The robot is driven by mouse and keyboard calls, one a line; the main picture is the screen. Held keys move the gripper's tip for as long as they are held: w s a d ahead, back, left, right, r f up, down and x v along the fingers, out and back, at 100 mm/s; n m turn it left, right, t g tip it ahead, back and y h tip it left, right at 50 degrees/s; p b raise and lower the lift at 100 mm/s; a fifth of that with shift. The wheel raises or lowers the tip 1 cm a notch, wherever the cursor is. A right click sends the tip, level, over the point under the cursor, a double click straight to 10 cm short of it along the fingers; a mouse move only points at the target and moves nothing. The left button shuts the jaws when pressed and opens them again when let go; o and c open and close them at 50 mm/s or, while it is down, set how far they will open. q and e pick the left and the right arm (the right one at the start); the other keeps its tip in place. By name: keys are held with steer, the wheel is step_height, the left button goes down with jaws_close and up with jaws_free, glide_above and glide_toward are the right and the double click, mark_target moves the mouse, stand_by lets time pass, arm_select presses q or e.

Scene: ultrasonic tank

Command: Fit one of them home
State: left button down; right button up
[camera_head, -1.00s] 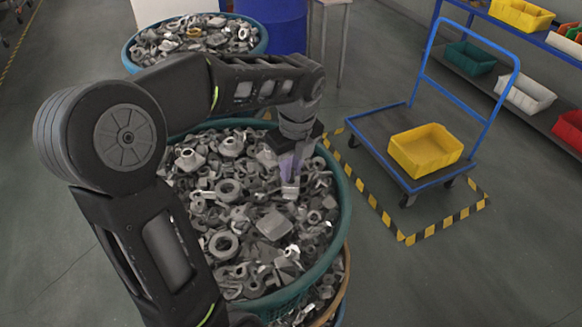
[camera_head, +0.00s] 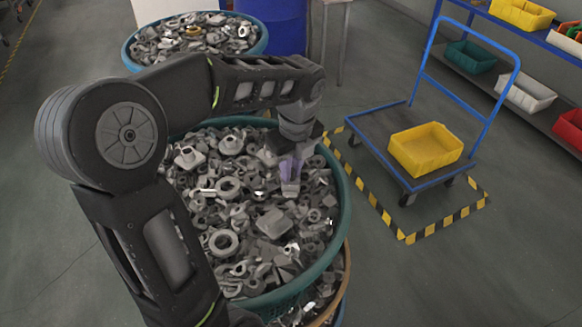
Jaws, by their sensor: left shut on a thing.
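A large green basket (camera_head: 342,225) full of grey metal parts (camera_head: 230,187) stands in front of me. Rings, blocks and odd castings lie mixed in it. My left gripper (camera_head: 290,180) points down over the right part of the heap, beyond the middle. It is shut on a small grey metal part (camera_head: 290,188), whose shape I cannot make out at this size. Whether the part touches the heap I cannot tell. My left arm hides the basket's left side. My right gripper is not in view.
A second basket (camera_head: 264,42) of parts stands behind, next to a blue drum (camera_head: 276,25). At the right a blue cart (camera_head: 372,133) carries a yellow bin (camera_head: 425,149) inside striped floor tape (camera_head: 410,238). A shelf (camera_head: 480,75) with bins is at upper right.

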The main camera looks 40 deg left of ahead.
arm_select(q)
steer(key=shift+f, duration=0.1)
steer(key=c, duration=1.3)
jaws_free()
steer(key=shift+s, duration=0.1)
steer(key=shift+r, duration=0.45)
steer(key=r, duration=0.4)
steer(key=d+r+b, duration=0.1)
steer(key=r, duration=0.2)
